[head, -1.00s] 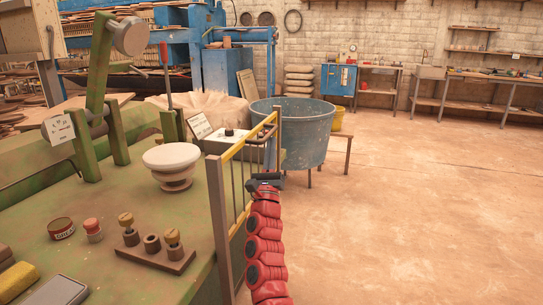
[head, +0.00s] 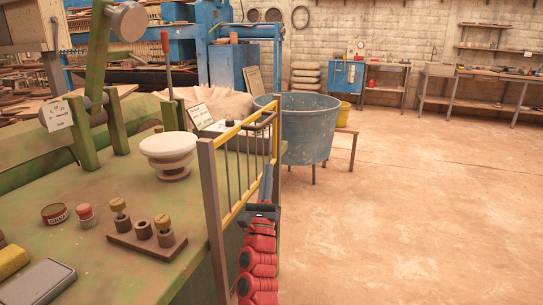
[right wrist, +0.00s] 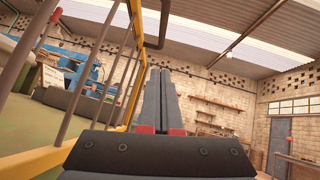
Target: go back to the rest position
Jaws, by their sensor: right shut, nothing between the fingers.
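My right gripper (head: 267,172) is at the end of my red arm, beside the yellow and grey guard rail (head: 213,190) at the table's right edge. Its fingers point up and are shut with nothing between them. In the right wrist view the shut fingers (right wrist: 160,75) stand upright just right of the rail (right wrist: 129,85). I cannot tell whether they touch the rail. My left gripper is in neither view.
The green machine bed (head: 95,245) holds a white round knob (head: 168,143), a wooden block with pegs (head: 146,240), a red button (head: 85,213) and a tin (head: 54,213). A blue tub (head: 310,130) stands beyond the rail. The floor (head: 420,210) at right is clear.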

